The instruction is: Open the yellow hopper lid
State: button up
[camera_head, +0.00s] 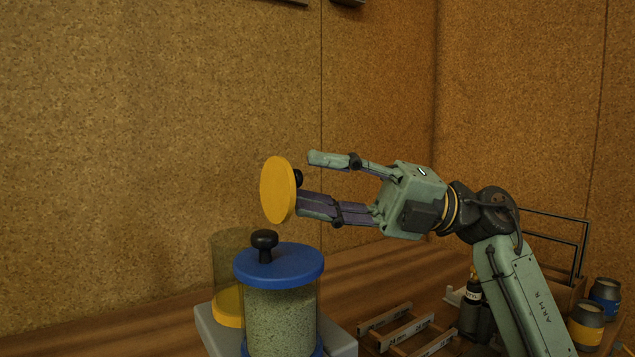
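The yellow hopper lid (277,190) stands tilted up, almost on edge, above the yellow hopper. Its black knob (298,178) faces right, toward my gripper. The yellow hopper (226,263) is a clear cylinder with a yellow base, partly hidden behind the blue-lidded one. My gripper (315,182) is open, with one finger above the knob's height and the other below it. The lower fingertip is close to the lid's right face; I cannot tell if it touches. The lid's hinge is hidden.
A hopper with a closed blue lid (279,262) and black knob stands in front, filled with grainy material. Both stand on a grey base (340,342). A slotted wooden rack (398,328), a dark bottle (471,306) and two jars (587,324) are at right. Cork walls close the back.

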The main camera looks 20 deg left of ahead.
jog(key=v, duration=1.1)
jog(key=shift+d, duration=0.1)
